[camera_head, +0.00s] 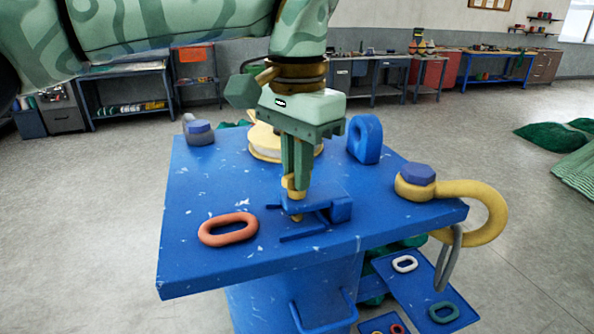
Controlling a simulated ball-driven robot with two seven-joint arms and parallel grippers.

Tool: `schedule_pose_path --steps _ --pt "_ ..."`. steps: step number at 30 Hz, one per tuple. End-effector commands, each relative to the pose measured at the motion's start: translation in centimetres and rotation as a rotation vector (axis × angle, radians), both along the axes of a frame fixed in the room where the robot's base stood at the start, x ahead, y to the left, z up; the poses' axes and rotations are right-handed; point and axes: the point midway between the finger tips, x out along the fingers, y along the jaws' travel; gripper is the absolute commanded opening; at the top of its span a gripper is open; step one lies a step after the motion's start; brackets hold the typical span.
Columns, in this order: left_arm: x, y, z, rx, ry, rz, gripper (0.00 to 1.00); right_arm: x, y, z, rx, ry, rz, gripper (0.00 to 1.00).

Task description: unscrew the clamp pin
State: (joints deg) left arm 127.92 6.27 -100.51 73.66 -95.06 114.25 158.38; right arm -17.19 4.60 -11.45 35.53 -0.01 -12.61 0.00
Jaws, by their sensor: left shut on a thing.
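The blue clamp (341,208) sits on the blue table top, near its front middle. A brass-coloured pin (297,217) stands upright at the clamp's left part. My left gripper (296,187) points straight down over the clamp, its green fingers shut on the upper end of the pin. The fingers hide most of the pin's head. My right gripper is not in view.
The blue table (205,265) also bears an orange link (228,229), an upright blue ring (364,140), a blue-headed grey piece (199,132) and a round cream-and-yellow piece (265,143). A yellow shackle (480,189) with a blue hex head overhangs the right corner. Lower trays hold small links.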

Motion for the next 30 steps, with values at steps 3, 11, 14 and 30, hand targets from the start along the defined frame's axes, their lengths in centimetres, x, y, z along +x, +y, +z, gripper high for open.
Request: schedule_pose_path --steps 3,11,14,30 --pt "-0.09 -0.03 -0.52 0.006 0.009 0.055 0.0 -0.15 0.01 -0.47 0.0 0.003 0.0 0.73" --pt "-0.09 -0.03 -0.43 0.005 0.008 0.126 0.0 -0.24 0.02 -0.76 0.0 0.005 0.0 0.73" --pt "-0.1 -0.03 -0.4 0.006 0.007 0.136 0.0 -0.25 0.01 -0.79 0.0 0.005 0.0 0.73" --pt "-0.06 0.01 -0.32 0.005 0.007 0.141 0.32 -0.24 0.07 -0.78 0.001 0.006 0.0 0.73"
